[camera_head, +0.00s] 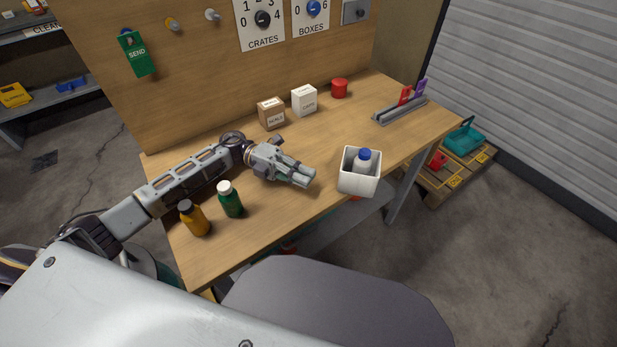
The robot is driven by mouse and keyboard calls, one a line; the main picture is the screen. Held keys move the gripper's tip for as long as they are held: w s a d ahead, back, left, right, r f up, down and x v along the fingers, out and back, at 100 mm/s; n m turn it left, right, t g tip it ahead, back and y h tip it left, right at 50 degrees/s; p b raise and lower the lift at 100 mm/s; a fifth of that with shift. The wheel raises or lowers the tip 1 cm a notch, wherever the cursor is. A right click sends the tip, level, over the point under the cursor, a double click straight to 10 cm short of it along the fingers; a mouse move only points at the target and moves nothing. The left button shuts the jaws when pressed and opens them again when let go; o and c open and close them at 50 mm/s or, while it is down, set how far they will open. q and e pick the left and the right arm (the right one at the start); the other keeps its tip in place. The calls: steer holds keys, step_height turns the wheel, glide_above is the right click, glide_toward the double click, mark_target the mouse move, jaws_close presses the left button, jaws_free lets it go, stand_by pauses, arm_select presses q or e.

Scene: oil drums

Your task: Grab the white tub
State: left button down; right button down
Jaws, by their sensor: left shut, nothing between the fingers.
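The white tub (357,184) stands near the front edge of the wooden table, right of centre. It is open-topped, and a white bottle with a blue cap (364,160) stands inside it. My left gripper (308,178) reaches in from the left, low over the table. Its fingers are shut and empty, and they point right toward the tub with a small gap between. My right gripper is not in view.
An orange bottle (194,219) and a green bottle (230,200) stand at the table's front left. A brown box (271,113), a white box (304,101) and a red container (340,88) stand at the back. A grey rack (400,110) lies right.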

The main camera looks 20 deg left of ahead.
arm_select(q)
steer(key=shift+v, duration=3.85)
